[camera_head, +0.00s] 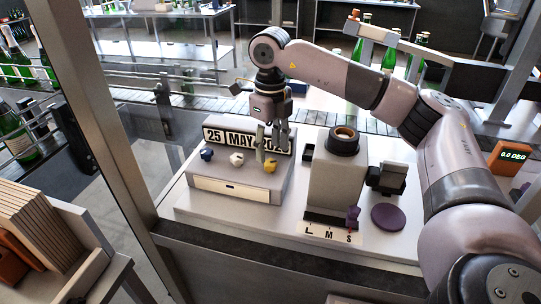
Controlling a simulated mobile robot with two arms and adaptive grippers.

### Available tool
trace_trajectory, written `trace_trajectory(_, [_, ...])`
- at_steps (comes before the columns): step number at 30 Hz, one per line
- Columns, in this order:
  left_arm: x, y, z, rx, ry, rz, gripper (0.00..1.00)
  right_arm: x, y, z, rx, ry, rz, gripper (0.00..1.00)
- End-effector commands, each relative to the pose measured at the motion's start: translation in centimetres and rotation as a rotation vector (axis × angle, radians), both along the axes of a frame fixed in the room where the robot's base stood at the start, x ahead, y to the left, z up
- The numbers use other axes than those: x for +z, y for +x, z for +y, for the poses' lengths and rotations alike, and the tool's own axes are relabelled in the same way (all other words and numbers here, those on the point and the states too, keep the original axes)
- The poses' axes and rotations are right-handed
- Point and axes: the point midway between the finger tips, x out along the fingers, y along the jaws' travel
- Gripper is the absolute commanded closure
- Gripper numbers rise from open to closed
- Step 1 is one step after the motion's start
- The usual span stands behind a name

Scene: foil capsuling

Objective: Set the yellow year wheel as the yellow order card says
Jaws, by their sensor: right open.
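The yellow year wheel (270,166) is a small knob on top of the grey date unit (237,205), at the right end of a row with a blue knob (207,155) and a white knob (237,159). The date display (238,137) behind them reads 25, MAY and a year beginning 202; its last digit is partly hidden by my gripper. My right gripper (271,148) points down, open, just above and behind the yellow wheel; contact cannot be told. I cannot make out a yellow order card. My left gripper is not in view.
An orange box (509,157) reads 0.0 DEG. A frame post (100,130) stands left.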

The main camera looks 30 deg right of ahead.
Motion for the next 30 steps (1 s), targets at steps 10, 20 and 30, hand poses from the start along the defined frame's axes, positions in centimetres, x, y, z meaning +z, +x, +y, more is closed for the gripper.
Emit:
trace_trajectory(10, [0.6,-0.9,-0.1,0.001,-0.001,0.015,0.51,-3.6,0.0,0.0,0.0,0.0,0.001,0.51])
trace_trajectory(20, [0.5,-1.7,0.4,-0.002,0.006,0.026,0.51,-3.8,0.0,0.0,0.0,0.0,0.0,0.55])
trace_trajectory(30, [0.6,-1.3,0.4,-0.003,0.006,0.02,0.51,-3.8,0.0,0.0,0.0,0.0,0.0,0.77])
